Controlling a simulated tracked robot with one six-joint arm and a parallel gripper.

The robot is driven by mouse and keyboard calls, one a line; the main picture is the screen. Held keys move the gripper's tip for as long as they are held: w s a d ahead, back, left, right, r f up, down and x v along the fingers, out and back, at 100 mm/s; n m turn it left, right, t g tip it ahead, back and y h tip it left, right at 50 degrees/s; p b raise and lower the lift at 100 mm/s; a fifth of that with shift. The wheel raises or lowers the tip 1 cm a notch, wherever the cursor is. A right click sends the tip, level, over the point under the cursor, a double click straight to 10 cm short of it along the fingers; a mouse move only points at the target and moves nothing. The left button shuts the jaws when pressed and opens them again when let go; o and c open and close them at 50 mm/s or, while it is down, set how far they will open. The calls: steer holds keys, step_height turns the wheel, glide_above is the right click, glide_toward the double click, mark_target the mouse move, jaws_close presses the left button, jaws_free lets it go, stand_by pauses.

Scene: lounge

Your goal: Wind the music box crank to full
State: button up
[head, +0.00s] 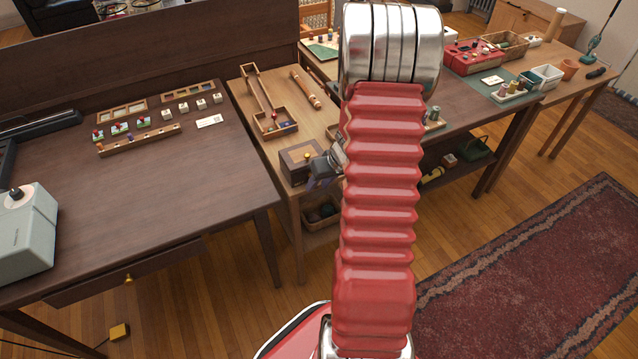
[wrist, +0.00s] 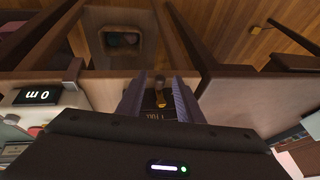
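The music box (head: 296,167) is a small brown wooden box at the front edge of the light wooden table. A small yellow knob (head: 307,155) shows at its top. My gripper (head: 318,182) is at the right side of the box, and my red arm hides part of the area beyond it. In the wrist view my gripper (wrist: 158,98) has its two fingers apart.
A wooden tray with small balls (head: 275,128) and a wooden rod (head: 305,90) lie behind the box. A basket (head: 322,215) sits on the shelf below. The dark table (head: 150,190) stands at left. In the wrist view a dark display (wrist: 38,95) is at left.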

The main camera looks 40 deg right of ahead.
steer(key=shift+c, duration=0.5)
jaws_close()
steer(key=shift+y, duration=0.3)
steer(key=shift+f+m+t+y, duration=0.1)
steer(key=shift+m+t+y, duration=0.25)
steer(key=shift+y, duration=0.75)
steer(key=shift+o, duration=0.5)
jaws_free()
steer(key=shift+d, duration=0.1)
